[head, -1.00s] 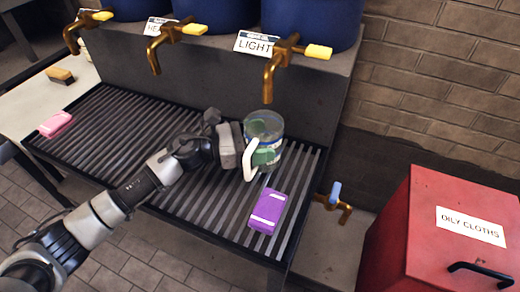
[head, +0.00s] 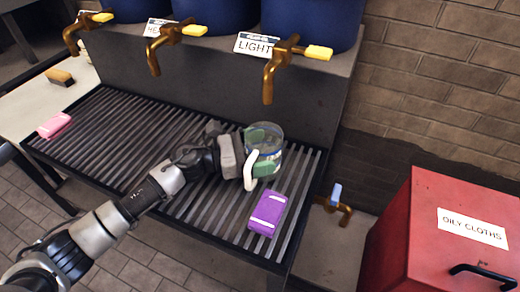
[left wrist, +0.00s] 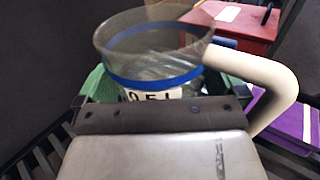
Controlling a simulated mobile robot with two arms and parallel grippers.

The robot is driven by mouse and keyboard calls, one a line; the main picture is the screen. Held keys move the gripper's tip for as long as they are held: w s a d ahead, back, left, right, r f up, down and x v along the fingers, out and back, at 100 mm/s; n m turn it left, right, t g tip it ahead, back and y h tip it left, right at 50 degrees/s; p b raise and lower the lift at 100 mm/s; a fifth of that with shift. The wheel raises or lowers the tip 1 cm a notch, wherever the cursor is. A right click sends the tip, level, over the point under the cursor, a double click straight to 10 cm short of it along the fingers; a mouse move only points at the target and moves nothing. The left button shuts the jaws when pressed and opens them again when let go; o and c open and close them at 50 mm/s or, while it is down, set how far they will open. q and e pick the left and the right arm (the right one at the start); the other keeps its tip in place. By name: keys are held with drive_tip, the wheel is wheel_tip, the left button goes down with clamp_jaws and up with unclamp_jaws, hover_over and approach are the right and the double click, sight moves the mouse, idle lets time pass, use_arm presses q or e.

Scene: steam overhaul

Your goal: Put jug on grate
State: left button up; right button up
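The clear jug (head: 268,151) has a blue band and a white handle. It stands upright on the right part of the dark slatted grate (head: 130,130), below the right-hand tap. The left wrist view shows the jug (left wrist: 150,62) close up, with a "0.5 L" label partly hidden by the gripper body. My left gripper (head: 264,152) is around the jug. Its green pads stand apart on both sides of the jug and look spread open; contact is hard to judge. My right gripper is not in view.
A purple pack (head: 267,212) lies on the grate just in front of the jug. A pink block (head: 54,125) lies at the grate's left end. Brass taps (head: 273,75) hang over the back. A red bin (head: 410,230) stands at right. The grate's middle is clear beside my arm.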

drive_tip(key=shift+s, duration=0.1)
use_arm(q)
drive_tip(key=shift+a, duration=0.25)
drive_tip(key=b+v, duration=0.1)
drive_tip(key=v, duration=1)
drive_tip(key=shift+s+a+r, duration=0.1)
drive_tip(key=shift+s+a, duration=0.15)
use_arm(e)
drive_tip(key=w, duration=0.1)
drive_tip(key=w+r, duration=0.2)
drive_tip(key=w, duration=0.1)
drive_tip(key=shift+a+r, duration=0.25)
